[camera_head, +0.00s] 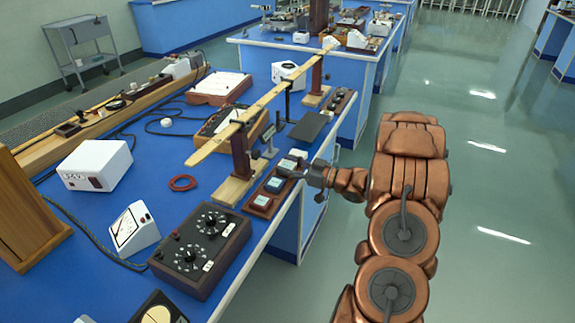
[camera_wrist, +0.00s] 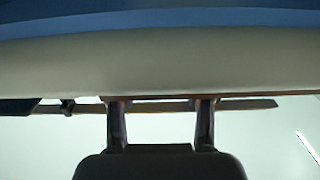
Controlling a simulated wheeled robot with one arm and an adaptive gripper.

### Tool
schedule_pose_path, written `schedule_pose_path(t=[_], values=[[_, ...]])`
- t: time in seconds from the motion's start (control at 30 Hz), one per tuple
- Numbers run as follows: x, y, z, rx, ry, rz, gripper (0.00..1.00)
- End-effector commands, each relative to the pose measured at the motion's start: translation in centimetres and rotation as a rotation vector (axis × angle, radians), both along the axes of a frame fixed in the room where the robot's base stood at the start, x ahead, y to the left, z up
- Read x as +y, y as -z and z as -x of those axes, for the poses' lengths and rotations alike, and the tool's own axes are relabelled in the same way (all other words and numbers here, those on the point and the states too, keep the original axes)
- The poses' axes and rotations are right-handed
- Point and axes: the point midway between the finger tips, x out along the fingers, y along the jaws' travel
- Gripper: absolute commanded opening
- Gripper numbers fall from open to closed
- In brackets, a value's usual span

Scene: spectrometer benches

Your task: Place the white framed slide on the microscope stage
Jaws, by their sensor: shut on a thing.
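My gripper (camera_head: 297,172) is at the right edge of the near blue bench, over the end of a row of small framed pieces. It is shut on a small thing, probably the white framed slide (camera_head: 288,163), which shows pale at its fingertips. In the wrist view, the two fingers (camera_wrist: 160,100) stand apart with a thin brown edge across their tips. The held thing is mostly hidden there. I cannot make out the microscope stage with certainty.
A wooden beam on stands (camera_head: 240,155) runs along the bench just left of my gripper. The floor on the right is clear.

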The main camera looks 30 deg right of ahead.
Motion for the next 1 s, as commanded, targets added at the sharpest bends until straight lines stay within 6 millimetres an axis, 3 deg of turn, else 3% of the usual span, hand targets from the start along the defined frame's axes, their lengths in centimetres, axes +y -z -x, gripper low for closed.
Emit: schedule_pose_path(t=[0.27, 0.3, 0.5, 1.0], values=[[-0.01, 0.36, 0.00, 0.000, 0.000, 0.000, 0.17], [-0.01, 0.30, 0.00, -0.001, 0.000, 0.001, 0.54], [-0.01, 0.26, 0.00, -0.001, 0.000, 0.001, 0.75], [-0.26, 0.38, 0.24, -0.003, 0.003, 0.001, 0.76]])
